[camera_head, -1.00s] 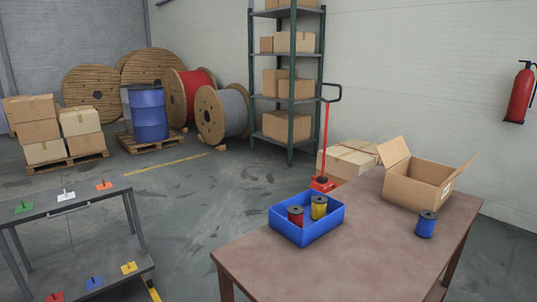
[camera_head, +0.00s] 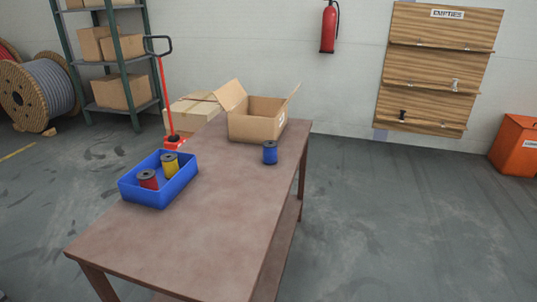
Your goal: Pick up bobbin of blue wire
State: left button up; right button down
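The bobbin of blue wire (camera_head: 270,153) stands upright on the brown table (camera_head: 215,230), near its right edge and just in front of an open cardboard box (camera_head: 257,122). It has dark end flanges. Nothing covers it. Neither of my grippers shows in the head view.
A blue bin (camera_head: 150,198) on the table's left side holds a red bobbin (camera_head: 147,180) and a yellow bobbin (camera_head: 171,165). A red pallet jack (camera_head: 168,105) stands behind the table. Floor right of the table is clear, up to a wooden wall board (camera_head: 435,70) and an orange container (camera_head: 517,146).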

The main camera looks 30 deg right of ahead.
aim_at(270, 147)
jog(key=i+j+u, duration=0.35)
jog(key=j, duration=0.2)
jog(key=i+j+u, duration=0.7)
jog(key=i, duration=0.4)
jog(key=i+j+z, duration=0.1)
jog(key=i+z, duration=0.15)
jog(key=i, duration=0.3)
jog(key=i+j+z, duration=0.25)
jog(key=i, duration=0.25)
jog(key=i+l+z, duration=0.2)
jog(key=i+z, duration=0.25)
jog(key=i+l+z, duration=0.1)
jog(key=i+z, duration=0.3)
jog(key=i+j+z, duration=0.1)
jog(key=i+z, duration=0.6)
jog(key=i, duration=0.4)
jog(key=i+j+z, duration=0.1)
jog(key=i+z, duration=0.15)
jog(key=i, duration=0.4)
